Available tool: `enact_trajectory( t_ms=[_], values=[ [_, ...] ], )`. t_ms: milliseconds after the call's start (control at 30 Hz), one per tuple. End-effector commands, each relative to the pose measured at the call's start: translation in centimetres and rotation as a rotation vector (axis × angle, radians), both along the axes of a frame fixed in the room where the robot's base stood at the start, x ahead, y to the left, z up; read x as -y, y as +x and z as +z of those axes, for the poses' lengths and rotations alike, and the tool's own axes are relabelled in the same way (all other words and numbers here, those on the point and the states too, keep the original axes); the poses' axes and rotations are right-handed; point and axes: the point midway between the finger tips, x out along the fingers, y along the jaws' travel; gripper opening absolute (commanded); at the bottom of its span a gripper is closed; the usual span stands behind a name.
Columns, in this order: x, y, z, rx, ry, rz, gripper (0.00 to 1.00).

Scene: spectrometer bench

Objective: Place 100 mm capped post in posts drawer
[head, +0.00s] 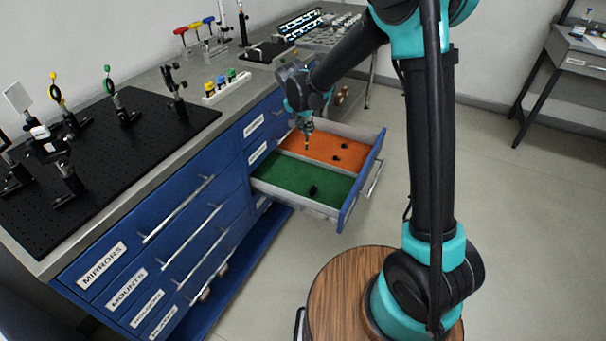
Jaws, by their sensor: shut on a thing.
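My gripper (306,127) hangs from my teal and black arm over the open drawer (325,210). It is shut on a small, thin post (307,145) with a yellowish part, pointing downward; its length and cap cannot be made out. The drawer is pulled out of the blue cabinet and has an orange-lined compartment (325,147) at the back and a green-lined one (290,178) in front. The post appears over the orange compartment's left part; whether it touches the lining cannot be told. The writing on this drawer's front is not visible.
Small dark pieces lie in the orange (337,157) and green (313,190) compartments. Drawers labelled MIRRORS (101,265) and MOUNTS (126,288) are shut. A black breadboard (150,140) with optics covers the bench. Open floor lies right of the drawer.

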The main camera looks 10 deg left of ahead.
Motion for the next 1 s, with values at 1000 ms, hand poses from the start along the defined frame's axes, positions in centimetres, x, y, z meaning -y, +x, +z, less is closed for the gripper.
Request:
enact_trajectory(
  t_ms=[1000],
  values=[
    [0.1,0.1,-16.8,0.0,0.0,0.001,0.0]
  ],
)
